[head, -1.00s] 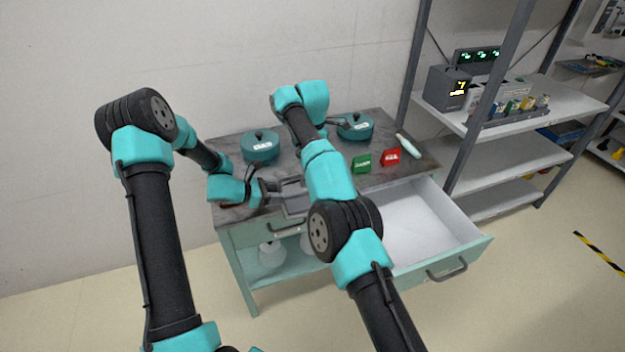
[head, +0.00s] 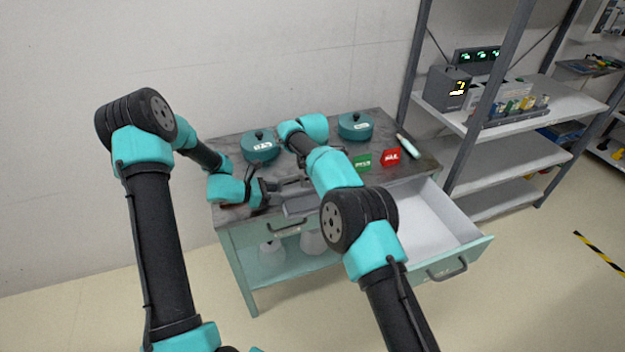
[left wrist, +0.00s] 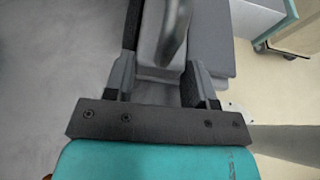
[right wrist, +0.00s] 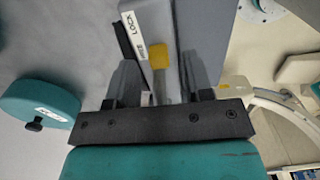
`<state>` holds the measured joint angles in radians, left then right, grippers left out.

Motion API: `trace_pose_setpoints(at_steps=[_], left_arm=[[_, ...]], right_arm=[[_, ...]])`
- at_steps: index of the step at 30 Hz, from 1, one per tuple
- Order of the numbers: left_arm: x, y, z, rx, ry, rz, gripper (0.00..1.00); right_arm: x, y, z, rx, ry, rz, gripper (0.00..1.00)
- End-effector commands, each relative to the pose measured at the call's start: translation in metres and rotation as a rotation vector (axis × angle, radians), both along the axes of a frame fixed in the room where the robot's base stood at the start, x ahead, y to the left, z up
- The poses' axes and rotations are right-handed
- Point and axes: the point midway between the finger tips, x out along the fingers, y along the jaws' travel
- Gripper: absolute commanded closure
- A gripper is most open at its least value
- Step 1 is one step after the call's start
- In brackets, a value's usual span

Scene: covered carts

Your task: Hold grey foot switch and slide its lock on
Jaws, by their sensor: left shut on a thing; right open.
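The grey foot switch (head: 298,208) lies near the front left edge of the cart top, partly behind my right arm. My left gripper (head: 264,192) is shut on the switch's grey body, which also shows between its fingers in the left wrist view (left wrist: 158,72). In the right wrist view, a white LOCK label (right wrist: 131,33) and a yellow slider knob (right wrist: 159,55) are on the switch. My right gripper (right wrist: 160,82) is open, with the yellow knob between and just beyond its fingertips; contact cannot be told. The head view hides these fingers behind my arm.
Two teal lidded pots (head: 260,146) (head: 355,126) stand at the back of the cart. A green sign (head: 362,162), a red sign (head: 390,157) and a pale teal-white tube (head: 408,147) are on the right. The drawer (head: 440,215) below is open. A metal shelf (head: 500,125) stands right.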

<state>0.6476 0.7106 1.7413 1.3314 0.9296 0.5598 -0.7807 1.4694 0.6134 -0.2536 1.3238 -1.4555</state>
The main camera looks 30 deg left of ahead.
Motion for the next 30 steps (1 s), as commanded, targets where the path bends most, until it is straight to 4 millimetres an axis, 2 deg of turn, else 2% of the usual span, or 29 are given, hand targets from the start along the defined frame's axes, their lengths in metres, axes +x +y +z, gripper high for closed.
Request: trace_pose_setpoints(at_steps=[3, 6, 15, 30], left_arm=[[0.0, 0.0, 0.0, 0.0, 0.001, 0.001, 0.98], [0.0, 0.0, 0.0, 0.0, 0.001, 0.001, 0.98], [0.0, 0.0, 0.0, 0.001, 0.0, 0.001, 0.98], [0.0, 0.001, 0.0, 0.001, 0.001, 0.002, 0.98]], right_arm=[[0.0, 0.0, -0.013, -0.001, 0.001, 0.0, 0.53], [0.0, 0.0, -0.018, 0.0, 0.0, 0.0, 0.53], [0.0, 0.0, -0.02, 0.001, -0.001, 0.0, 0.53], [0.0, 0.0, -0.019, 0.0, 0.0, 0.0, 1.0]])
